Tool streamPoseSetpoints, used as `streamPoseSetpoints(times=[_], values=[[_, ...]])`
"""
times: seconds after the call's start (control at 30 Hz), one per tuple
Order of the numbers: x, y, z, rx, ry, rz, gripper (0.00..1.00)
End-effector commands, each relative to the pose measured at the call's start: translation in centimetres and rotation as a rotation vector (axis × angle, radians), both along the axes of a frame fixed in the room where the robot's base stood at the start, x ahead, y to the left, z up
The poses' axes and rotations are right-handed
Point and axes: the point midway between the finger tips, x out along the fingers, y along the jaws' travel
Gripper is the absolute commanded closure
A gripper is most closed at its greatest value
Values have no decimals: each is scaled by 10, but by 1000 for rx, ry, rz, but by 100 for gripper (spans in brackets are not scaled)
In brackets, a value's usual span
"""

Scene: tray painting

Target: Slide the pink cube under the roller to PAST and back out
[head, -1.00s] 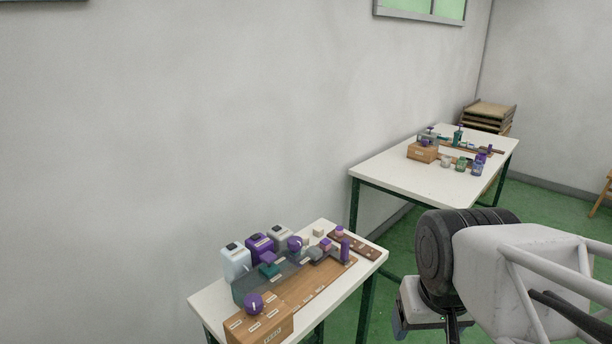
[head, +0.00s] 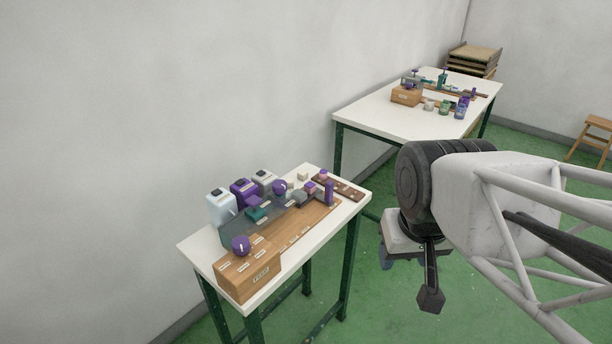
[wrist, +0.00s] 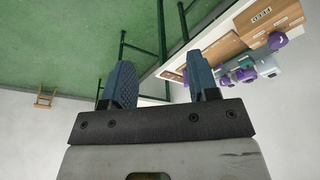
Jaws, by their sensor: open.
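On the near table, small pink-topped purple pieces stand by a dark brown strip, one on it (head: 323,174) and one just left of it (head: 310,187). They are too small for me to tell which is the pink cube. A grey piece with an upright purple post (head: 329,191) stands at the right end of the wooden board (head: 298,232); I cannot make out the roller or the PAST label. My gripper is open and empty, its two blue fingers apart in the wrist view (wrist: 158,75). In the head view it hangs right of the near table, partly hidden.
A wooden box (head: 247,274) with a purple knob (head: 240,246) stands at the near table's front. White, purple and grey bottles (head: 221,207) line its back left. A far table (head: 385,120) holds another box and jars. Green floor lies between; a stool (head: 592,140) stands far right.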

Motion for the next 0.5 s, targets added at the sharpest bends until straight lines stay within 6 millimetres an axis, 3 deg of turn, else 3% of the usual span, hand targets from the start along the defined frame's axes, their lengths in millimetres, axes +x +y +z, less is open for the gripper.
streamPoseSetpoints(times=[0.27, 0.5], values=[[20, 1, 4, -7, 12, 33, 51], [62, 3, 9, -20, 35, 106, 51]])
